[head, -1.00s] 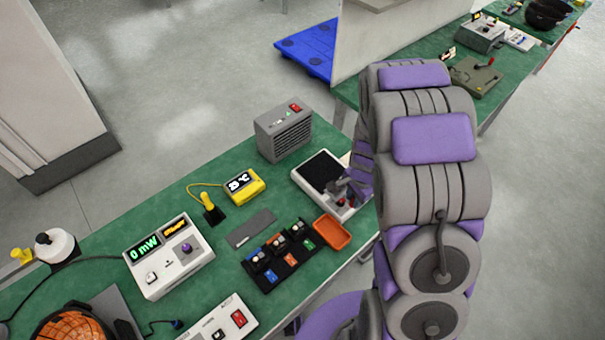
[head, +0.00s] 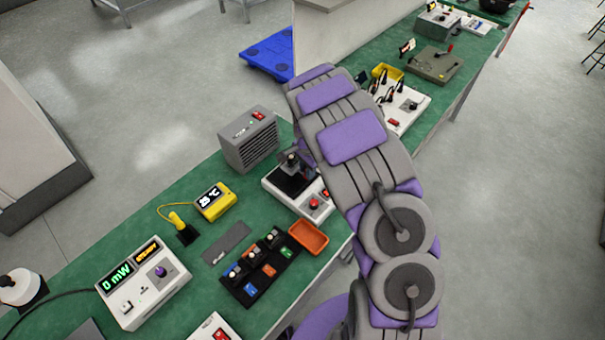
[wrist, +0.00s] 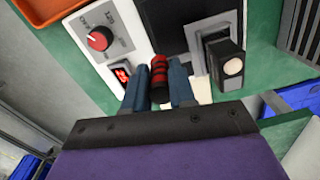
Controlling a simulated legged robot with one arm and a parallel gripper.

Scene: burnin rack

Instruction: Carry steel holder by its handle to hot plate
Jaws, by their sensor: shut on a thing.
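The hot plate (head: 284,188) is a white box with a black top, on the green bench. In the wrist view its black top (wrist: 165,22), red knob and lit red switch show. The steel holder (wrist: 195,42) is a small grey piece carrying a dark block with a pale round face; it shows over the right edge of the black top. In the head view a dark upright piece (head: 292,160) stands over the plate. My gripper (wrist: 160,88) is shut on a red-and-black ringed handle (wrist: 159,72). Its join to the holder is unclear, as is contact with the plate.
A grey vented box (head: 250,145) stands just behind the hot plate. An orange tray (head: 308,237) and a black rack (head: 258,282) with several small parts lie in front. A yellow temperature display (head: 215,201) and a white meter (head: 145,285) are to the left.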

